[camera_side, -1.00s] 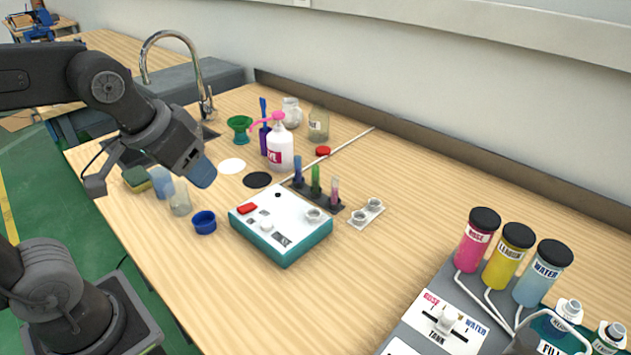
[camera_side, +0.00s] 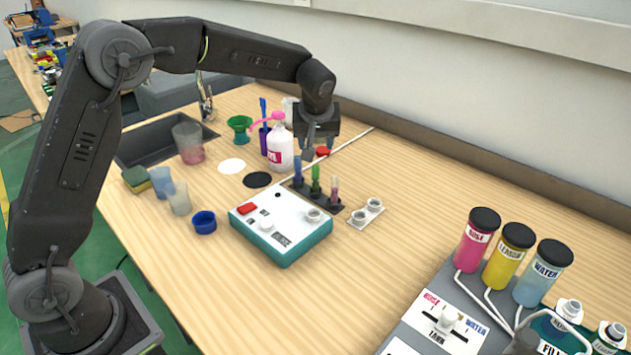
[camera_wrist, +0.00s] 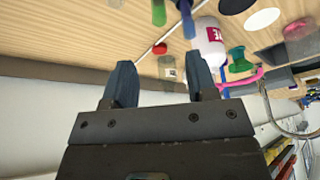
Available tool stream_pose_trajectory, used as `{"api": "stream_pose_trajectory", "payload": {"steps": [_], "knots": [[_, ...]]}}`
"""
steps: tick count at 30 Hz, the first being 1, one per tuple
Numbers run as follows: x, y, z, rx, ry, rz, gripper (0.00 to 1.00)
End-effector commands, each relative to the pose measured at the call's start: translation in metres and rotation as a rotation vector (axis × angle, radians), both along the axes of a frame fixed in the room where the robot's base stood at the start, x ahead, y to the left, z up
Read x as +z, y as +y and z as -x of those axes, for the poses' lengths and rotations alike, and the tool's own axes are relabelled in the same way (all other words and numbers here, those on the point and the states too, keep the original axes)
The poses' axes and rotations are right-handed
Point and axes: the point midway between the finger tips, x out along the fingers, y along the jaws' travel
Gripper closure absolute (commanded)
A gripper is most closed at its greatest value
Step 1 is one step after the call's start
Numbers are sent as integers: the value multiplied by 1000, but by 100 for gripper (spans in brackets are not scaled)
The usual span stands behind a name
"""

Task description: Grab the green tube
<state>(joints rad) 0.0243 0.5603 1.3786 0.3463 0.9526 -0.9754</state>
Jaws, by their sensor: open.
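The green tube (camera_side: 316,181) stands upright in the dark rack (camera_side: 325,202), between a blue tube (camera_side: 297,171) and a pink tube (camera_side: 334,189). In the wrist view the green tube (camera_wrist: 159,13) shows at the top edge, only partly in frame. The blue tube (camera_wrist: 187,20) is to its right there. My gripper (camera_side: 308,152) is above and just behind the rack, apart from the tubes. In the wrist view its two fingers (camera_wrist: 162,82) are spread with nothing between them.
The teal-sided white device (camera_side: 282,225) sits in front of the rack. A white bottle with a pink pump (camera_side: 280,148) stands close left of my gripper. A two-hole white holder (camera_side: 366,213) lies to the right. The table's right middle is clear.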

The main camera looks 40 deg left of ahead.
Motion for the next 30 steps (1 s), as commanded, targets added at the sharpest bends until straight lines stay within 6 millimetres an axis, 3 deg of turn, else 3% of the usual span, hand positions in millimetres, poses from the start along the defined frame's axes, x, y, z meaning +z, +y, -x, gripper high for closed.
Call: {"api": "stream_pose_trajectory", "payload": {"steps": [12, 20, 30], "knots": [[-66, 20, -19, 3, 3, -1, 48], [-83, 24, -24, 2, 2, 0, 48], [-124, 36, -37, 2, 2, 0, 48]]}}
